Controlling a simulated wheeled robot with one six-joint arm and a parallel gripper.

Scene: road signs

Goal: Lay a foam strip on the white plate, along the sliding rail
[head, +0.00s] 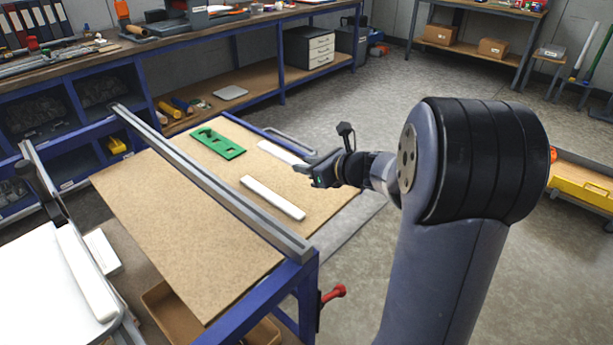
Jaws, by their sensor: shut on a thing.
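My gripper (308,170) is over the far right part of the brown board, shut on the near end of a white foam strip (280,152). I cannot tell whether this strip touches the board. A second white strip (272,197) lies on the board, nearer and left of my gripper. The white plate (38,290) is at the lower left, partly cut off by the picture edge. A long white strip (87,275) lies along its right side, beside a grey rail (45,180). My fingertips are small and partly hidden.
A long grey bar (210,182) on a blue frame crosses the brown board (180,225) between my gripper and the plate. A green template (218,144) lies on the board. A white block (102,250) sits beside the plate. A red-handled clamp (333,293) sticks out at the near corner.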

